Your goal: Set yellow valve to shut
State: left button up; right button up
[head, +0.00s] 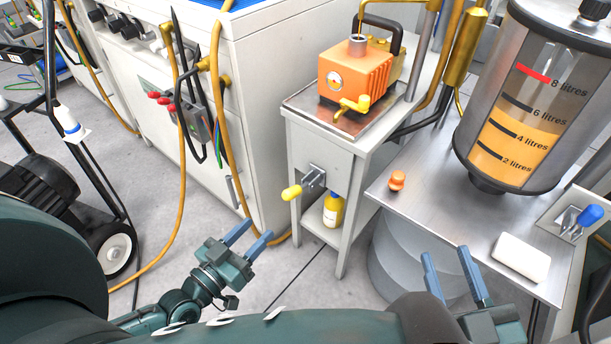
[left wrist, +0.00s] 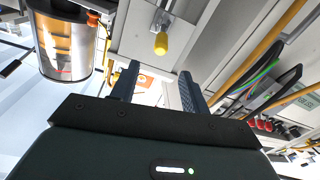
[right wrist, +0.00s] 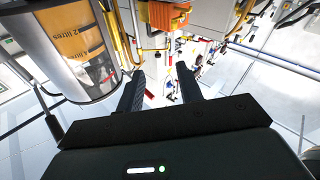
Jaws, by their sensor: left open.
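The yellow valve (head: 291,193) has a yellow knob on a lever at a metal plate on the front of the small grey stand (head: 317,150). Its knob points out to the left. In the left wrist view the yellow knob (left wrist: 161,43) shows ahead, above the gap between the fingers. My left gripper (head: 260,229) is open and empty, lower left of the valve and apart from it. My right gripper (head: 445,252) is open and empty, in front of the metal table, well to the right of the valve.
An orange pump (head: 354,75) with a small yellow tap sits on the stand. A yellow bottle (head: 333,212) is on its lower shelf. The metal table (head: 440,215) holds a tank (head: 535,100), white block (head: 521,257) and blue-knobbed valve (head: 590,215). A hose (head: 183,180) hangs at left.

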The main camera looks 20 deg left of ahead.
aim_at(290, 194)
pick_arm(q)
jog(key=b+x, duration=0.3)
jog(key=x, duration=1)
jog(key=shift+w+f, duration=0.1)
jog(key=shift+c, duration=0.4)
grip_shut()
